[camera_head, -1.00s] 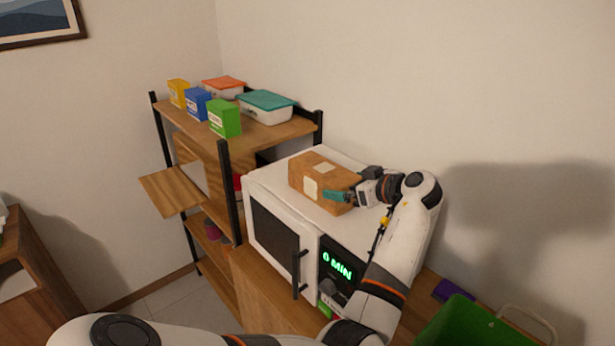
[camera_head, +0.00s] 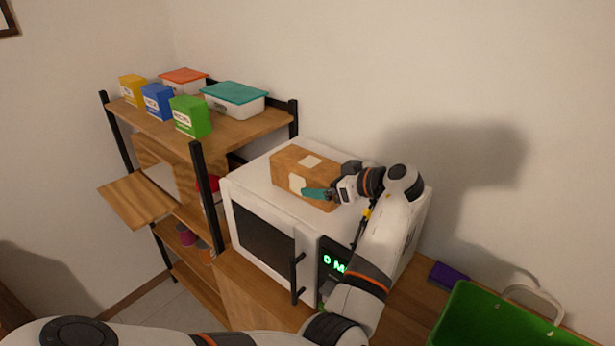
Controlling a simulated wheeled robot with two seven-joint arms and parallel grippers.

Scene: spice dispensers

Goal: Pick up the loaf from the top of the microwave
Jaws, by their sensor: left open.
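The loaf (camera_head: 290,172), a brown block with pale labels, lies on top of the white microwave (camera_head: 255,181). My left gripper (camera_head: 328,182) is at the loaf's right end and is open. Its teal finger (camera_head: 318,194) is in front of the loaf's near face. The other fingertip is hidden, so I cannot tell whether either finger touches the loaf. My right gripper is not in view.
A wooden shelf (camera_head: 250,134) left of the microwave holds several coloured boxes and lidded containers. A green bin (camera_head: 490,318) and a purple item (camera_head: 449,275) are at the lower right. The wall (camera_head: 400,70) stands close behind the microwave.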

